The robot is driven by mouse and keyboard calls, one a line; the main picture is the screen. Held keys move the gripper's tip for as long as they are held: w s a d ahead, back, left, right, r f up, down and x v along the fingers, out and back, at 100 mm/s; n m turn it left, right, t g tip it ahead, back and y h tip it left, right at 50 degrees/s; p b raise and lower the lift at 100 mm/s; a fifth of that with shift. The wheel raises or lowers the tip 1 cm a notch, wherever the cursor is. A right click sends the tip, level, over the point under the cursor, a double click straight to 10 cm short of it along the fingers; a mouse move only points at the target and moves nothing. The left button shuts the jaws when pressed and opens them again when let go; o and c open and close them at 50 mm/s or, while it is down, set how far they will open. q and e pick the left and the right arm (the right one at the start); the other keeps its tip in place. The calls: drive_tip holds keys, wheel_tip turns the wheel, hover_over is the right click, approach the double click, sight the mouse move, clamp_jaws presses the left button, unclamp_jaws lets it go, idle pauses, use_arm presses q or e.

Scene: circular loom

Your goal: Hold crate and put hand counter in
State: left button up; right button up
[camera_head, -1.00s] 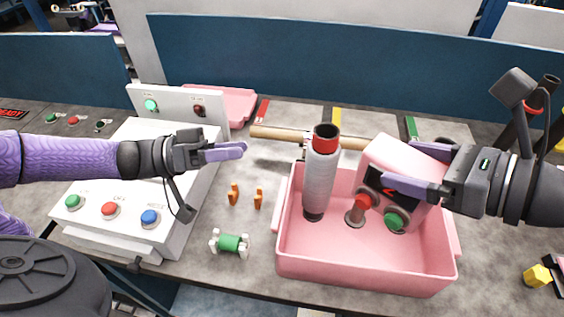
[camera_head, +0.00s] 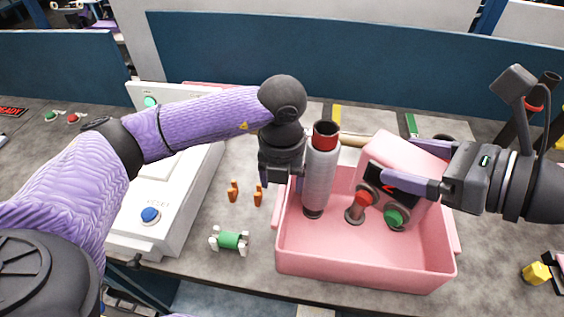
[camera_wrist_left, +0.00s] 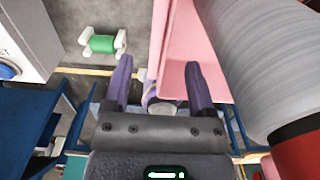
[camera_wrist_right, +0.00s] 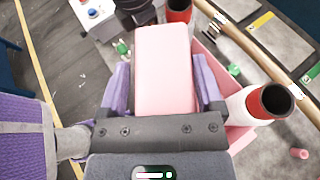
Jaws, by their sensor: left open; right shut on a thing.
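The pink crate (camera_head: 365,275) stands on the table at the right of centre. My right gripper (camera_head: 415,168) is shut on the hand counter (camera_head: 400,160), a pink box with a dark display and red and green buttons. It holds the counter at the crate's back right; whether the counter touches the floor cannot be told. The counter also shows between the fingers in the right wrist view (camera_wrist_right: 165,70). My left gripper (camera_wrist_left: 158,85) is open, pointing down at the crate's left wall (camera_wrist_left: 158,40), which shows between its fingers. In the head view its fingers are mostly hidden.
A grey spool with a red top (camera_head: 320,170) stands upright in the crate's left part, close beside my left wrist. A white control box (camera_head: 165,215) stands further left.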

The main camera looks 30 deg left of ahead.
sight(282, 197)
use_arm(q)
wheel_tip(282, 197, down, 8)
drive_tip(key=shift+r, duration=0.25)
clamp_jaws()
idle(1.3)
